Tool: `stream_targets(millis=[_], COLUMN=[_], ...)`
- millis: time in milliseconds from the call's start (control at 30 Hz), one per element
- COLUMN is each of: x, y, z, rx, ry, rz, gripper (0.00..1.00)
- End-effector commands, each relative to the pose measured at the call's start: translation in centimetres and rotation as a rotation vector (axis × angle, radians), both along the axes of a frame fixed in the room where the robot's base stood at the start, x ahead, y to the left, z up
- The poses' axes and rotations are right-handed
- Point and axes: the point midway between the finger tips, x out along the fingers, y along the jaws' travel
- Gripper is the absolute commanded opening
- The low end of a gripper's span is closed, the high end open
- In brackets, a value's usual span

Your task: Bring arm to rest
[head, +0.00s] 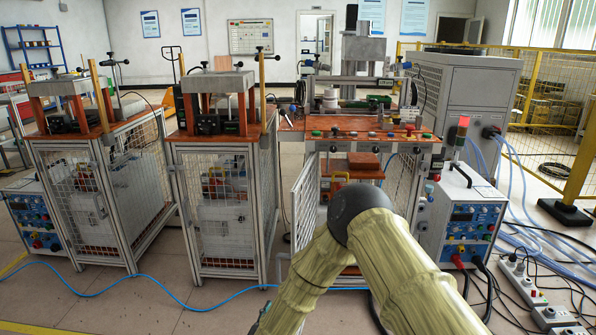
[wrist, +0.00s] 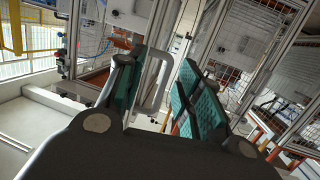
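My arm, in a pale yellow cover with a dark joint, rises at the front of the head view and bends down to the lower left. No object is clearly gripped.
A heater station (head: 372,135) with an orange top and an open mesh door (head: 304,205) stands ahead. Two caged stations (head: 215,200) stand left. A control box (head: 462,215) with a red lamp, hoses and power strips (head: 522,283) lie right. A blue cable (head: 150,282) crosses the floor.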

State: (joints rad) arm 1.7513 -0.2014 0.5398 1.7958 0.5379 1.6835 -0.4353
Motion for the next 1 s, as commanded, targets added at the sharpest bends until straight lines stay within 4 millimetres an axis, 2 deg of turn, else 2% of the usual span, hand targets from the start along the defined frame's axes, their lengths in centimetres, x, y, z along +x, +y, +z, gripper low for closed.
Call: stream_targets(millis=[33,100,200,367,500,633,800,1000], x=[-1.1,-3.0,-6.1,-12.3,-18.4,-24.6,-32.4,-39.1], y=[-1.9,-4.1,-7.4,-12.7,-17.2,-21.2,-25.5,-28.7], z=[-2.1,-5.0,-8.6,-13.1,-15.8,-17.2,-17.5,-16.7], rx=[0.002,0.013,0.03,0.057,0.084,0.112,0.147,0.18], ry=[0.064,0.159,0.296,0.522,0.717,0.896,1.105,1.281], rz=[0.041,0.099,0.159,0.216,0.235,0.231,0.205,0.167], gripper=[0.35,0.35,0.35,0.35,0.35,0.35,0.35,0.35])
